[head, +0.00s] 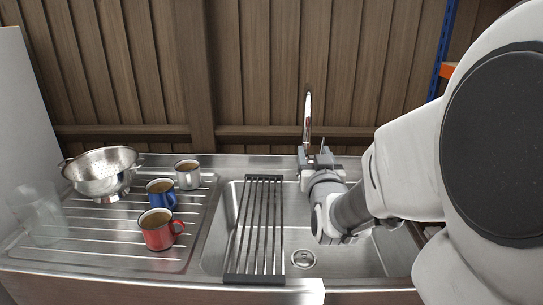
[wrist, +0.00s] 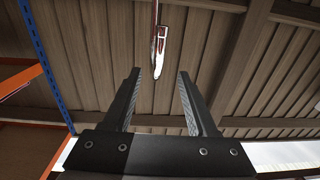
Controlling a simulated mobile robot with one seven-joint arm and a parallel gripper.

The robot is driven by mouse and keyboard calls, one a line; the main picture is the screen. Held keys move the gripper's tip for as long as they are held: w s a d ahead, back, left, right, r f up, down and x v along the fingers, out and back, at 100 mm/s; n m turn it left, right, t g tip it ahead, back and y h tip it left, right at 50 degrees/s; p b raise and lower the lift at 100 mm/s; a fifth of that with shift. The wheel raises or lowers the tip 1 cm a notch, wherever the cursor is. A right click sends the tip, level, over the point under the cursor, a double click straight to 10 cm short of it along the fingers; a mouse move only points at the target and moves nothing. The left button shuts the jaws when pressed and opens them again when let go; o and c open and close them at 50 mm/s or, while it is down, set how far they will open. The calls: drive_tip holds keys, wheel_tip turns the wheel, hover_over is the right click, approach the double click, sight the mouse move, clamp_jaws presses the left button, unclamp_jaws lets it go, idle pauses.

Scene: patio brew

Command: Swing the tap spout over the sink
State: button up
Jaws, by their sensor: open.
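The slim, shiny tap spout (head: 308,117) stands upright at the back of the steel sink (head: 355,262), seen against the wooden wall. In the wrist view the spout (wrist: 161,42) shows ahead of my fingertips, roughly in line with the gap between them. My gripper (head: 316,152) is at the sink's back edge, just in front of the tap. In the wrist view its two fingers (wrist: 159,74) are apart with nothing between them. My gripper and wrist hide the tap's base in the head view.
A dark-barred drying rack (head: 254,225) spans the sink's left part. On the drainboard (head: 105,245) to the left are a colander (head: 100,174), a red mug (head: 156,233), a blue mug (head: 161,195), a grey mug (head: 187,176) and a clear glass (head: 38,212). The wooden wall (head: 250,70) stands close behind.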

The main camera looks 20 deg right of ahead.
sight(306, 130)
drive_tip(key=shift+b+v, duration=0.35)
drive_tip(key=shift+v, duration=0.5)
drive_tip(key=shift+f, duration=0.1)
drive_tip(key=shift+w+p, duration=0.15)
drive_tip(key=shift+p, duration=0.15)
drive_tip(key=c, duration=0.4)
drive_tip(key=shift+w+n+p, duration=0.3)
drive_tip(key=shift+w+p, duration=0.1)
drive_tip(key=shift+p, duration=0.1)
drive_tip(key=shift+c, duration=1.1)
drive_tip(key=w+n+p, duration=0.1)
drive_tip(key=p, duration=0.1)
drive_tip(key=w+n+g+h+p, duration=0.1)
drive_tip(key=w+p, duration=0.1)
drive_tip(key=w+a+f+n+g+p, duration=0.1)
drive_tip(key=w+p, duration=0.1)
drive_tip(key=shift+w+h+p, duration=0.2)
drive_tip(key=shift+h+p, duration=0.1)
clamp_jaws()
drive_tip(key=w+a+n+g+h+p, duration=0.1)
drive_tip(key=w+a+n+h+p, duration=0.35)
drive_tip(key=n+p, duration=0.65)
drive_tip(key=w+d+p, duration=0.3)
drive_tip(key=d, duration=0.4)
drive_tip(key=shift+w+d+f+m+p, duration=0.25)
drive_tip(key=shift+d+f+m+p, duration=0.05)
drive_tip(key=shift+d+f+m, duration=0.1)
